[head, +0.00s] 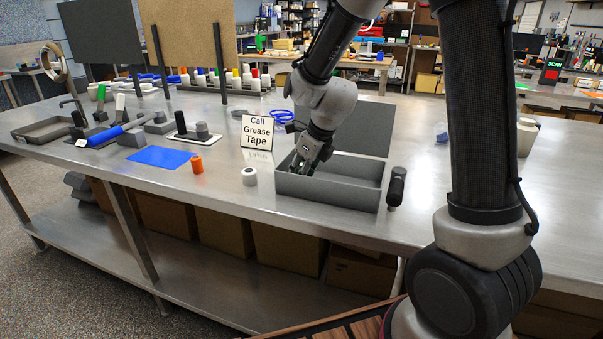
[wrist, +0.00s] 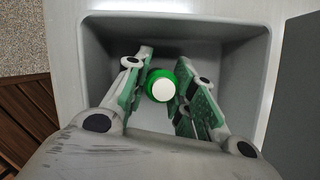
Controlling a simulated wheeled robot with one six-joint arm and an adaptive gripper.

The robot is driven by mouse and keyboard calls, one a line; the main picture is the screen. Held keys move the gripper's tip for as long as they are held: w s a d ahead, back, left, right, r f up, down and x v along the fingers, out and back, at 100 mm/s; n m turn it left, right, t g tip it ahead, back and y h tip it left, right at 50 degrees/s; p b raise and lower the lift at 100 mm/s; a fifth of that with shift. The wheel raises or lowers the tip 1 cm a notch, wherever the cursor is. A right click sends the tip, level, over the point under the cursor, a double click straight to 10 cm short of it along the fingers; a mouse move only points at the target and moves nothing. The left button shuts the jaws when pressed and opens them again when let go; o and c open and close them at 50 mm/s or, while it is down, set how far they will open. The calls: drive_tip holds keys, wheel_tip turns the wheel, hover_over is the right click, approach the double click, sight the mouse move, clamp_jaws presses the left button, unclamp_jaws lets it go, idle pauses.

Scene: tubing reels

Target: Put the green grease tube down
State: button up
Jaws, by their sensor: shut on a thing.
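The green grease tube (wrist: 161,86) is between the two fingers of my gripper (wrist: 163,82) in the wrist view, its white round end facing the camera. My gripper is shut on it, inside the walls of a grey bin (wrist: 90,55). In the head view my gripper (head: 306,163) reaches down into the left part of the same bin (head: 327,193). There the tube is mostly hidden by the fingers and bin wall. I cannot tell whether the tube touches the bin floor.
A sign reading "Call Grease Tape" (head: 257,132) stands left of the bin. A black cylinder (head: 397,186) is right of the bin. The bench's right side is mostly clear.

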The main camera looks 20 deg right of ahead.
drive_tip(key=shift+f, duration=0.1)
drive_tip(key=o, duration=1)
drive_tip(key=v, duration=1.2)
drive_tip(key=shift+s+d+r+n+t+h, duration=0.15)
drive_tip(key=shift+s+d+r+n+h, duration=0.5)
drive_tip(key=shift+s+d+n, duration=2.6)
drive_tip(key=shift+s+d+r+n+t+h, duration=0.2)
drive_tip(key=shift+s+d+r+n, duration=0.95)
drive_tip(key=shift+s+n, duration=4.15)
drive_tip(key=shift+s+d+r+n+t+h, duration=0.1)
drive_tip(key=shift+s+d+r+n+h, duration=0.55)
drive_tip(key=shift+s+d+n, duration=3.45)
drive_tip(key=w+a+n, duration=0.2)
drive_tip(key=a+n, duration=0.1)
drive_tip(key=shift+w+a, duration=0.2)
drive_tip(key=shift+a, duration=0.1)
